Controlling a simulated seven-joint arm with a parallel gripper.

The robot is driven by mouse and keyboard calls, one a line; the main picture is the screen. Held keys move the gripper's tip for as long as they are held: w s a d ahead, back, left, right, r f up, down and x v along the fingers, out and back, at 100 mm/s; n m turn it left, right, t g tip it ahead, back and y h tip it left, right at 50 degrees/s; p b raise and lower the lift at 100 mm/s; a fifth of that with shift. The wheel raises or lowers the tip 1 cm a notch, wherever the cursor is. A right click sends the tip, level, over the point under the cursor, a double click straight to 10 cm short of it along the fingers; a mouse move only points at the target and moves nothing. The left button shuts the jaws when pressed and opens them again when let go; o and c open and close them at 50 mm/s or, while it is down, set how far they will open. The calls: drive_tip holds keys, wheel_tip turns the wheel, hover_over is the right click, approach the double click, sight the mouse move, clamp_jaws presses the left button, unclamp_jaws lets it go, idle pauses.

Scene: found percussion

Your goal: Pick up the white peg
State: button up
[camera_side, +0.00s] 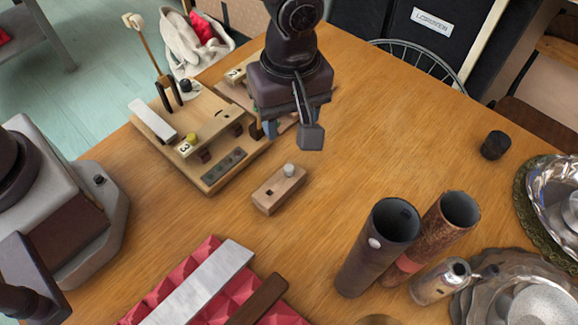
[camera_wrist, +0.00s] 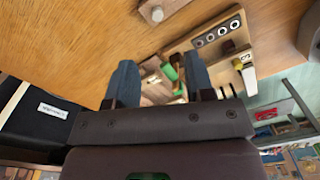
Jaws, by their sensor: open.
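The white peg (camera_side: 289,170) stands upright in a small wooden block (camera_side: 272,197) in the middle of the table; a dark square opening shows beside it. The peg shows as a pale round top in the wrist view (camera_wrist: 157,14), at the top edge. My gripper (camera_side: 290,131) is open, its fingers apart and pointing down, above and behind the block in the side view. Nothing is held between the fingertips (camera_wrist: 158,68). A green part seen between them in the wrist view lies beyond, on a wooden board.
A wooden board (camera_side: 212,180) marked 3, with a mallet (camera_side: 146,42), stands left of the block. Another board (camera_side: 236,92) is partly behind my gripper. Two tubes (camera_side: 377,250) (camera_side: 440,225) stand front right. Red foam (camera_side: 205,250) lies in front.

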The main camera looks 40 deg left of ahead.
drive_tip(key=n, duration=0.3)
hover_over(289, 168)
wheel_tip(289, 168, down, 7)
drive_tip(key=shift+w+d+f, duration=0.1)
drive_tip(key=shift+w+f, duration=0.05)
drive_tip(key=shift+f, duration=2.65)
clamp_jaws()
